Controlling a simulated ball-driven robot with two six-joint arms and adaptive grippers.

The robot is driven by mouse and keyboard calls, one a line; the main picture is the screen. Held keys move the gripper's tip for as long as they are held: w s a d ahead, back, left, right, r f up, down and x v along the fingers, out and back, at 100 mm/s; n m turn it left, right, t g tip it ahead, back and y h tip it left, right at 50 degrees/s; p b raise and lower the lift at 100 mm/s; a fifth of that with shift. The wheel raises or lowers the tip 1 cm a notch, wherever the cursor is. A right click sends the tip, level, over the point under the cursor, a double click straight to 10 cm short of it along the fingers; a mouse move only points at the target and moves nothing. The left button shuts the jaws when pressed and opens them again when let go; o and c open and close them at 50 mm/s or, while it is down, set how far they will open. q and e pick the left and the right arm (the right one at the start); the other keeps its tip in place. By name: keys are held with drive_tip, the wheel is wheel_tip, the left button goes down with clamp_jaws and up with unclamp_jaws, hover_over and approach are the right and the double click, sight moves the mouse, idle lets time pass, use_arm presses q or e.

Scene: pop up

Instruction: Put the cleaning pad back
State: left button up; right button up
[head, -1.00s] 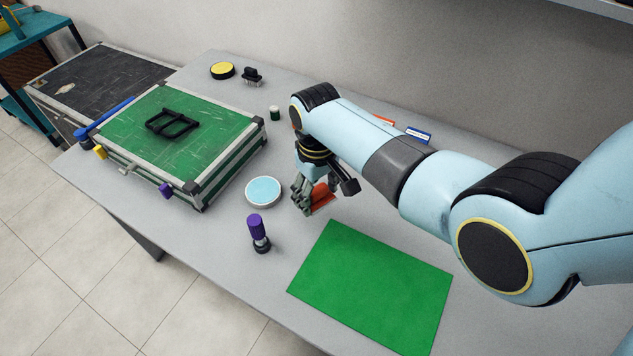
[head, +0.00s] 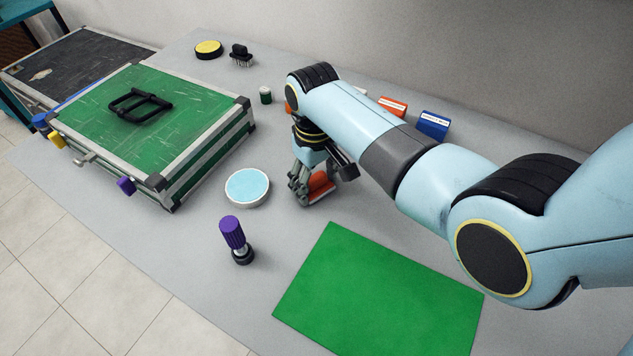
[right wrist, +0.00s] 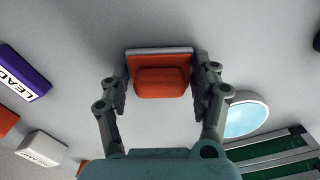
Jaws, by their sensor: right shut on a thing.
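An orange block with a pale grey-white flat edge, which I take as the cleaning pad (head: 320,184), is between the fingers of my right gripper (head: 307,196). In the right wrist view the orange pad (right wrist: 160,82) sits squarely between the two fingers, and my right gripper (right wrist: 160,95) is shut on it. The gripper points down over the grey table, right of a round dish with a light blue top (head: 247,186). Whether the pad touches the table I cannot tell. My left gripper is not in view.
A green-topped case (head: 165,102) with a black handle stands at left. A purple-handled tool (head: 232,234) stands in front, beside a flat green mat (head: 385,300). Orange (head: 392,106) and blue (head: 433,124) boxes stand behind my arm. A yellow round tin (head: 208,49) and black brush (head: 241,55) are at back.

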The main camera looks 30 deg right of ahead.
sight(315, 176)
drive_tip(key=shift+f, duration=0.1)
drive_tip(key=o, duration=0.8)
drive_tip(key=shift+c, duration=0.2)
drive_tip(key=o, duration=0.3)
drive_tip(key=shift+o, duration=0.2)
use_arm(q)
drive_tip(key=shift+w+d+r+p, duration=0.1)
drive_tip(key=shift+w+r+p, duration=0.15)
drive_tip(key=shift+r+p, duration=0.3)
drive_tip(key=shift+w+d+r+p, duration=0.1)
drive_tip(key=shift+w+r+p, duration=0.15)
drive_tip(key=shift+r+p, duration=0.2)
use_arm(e)
wheel_tip(315, 176, up, 12)
drive_tip(key=shift+w, duration=0.15)
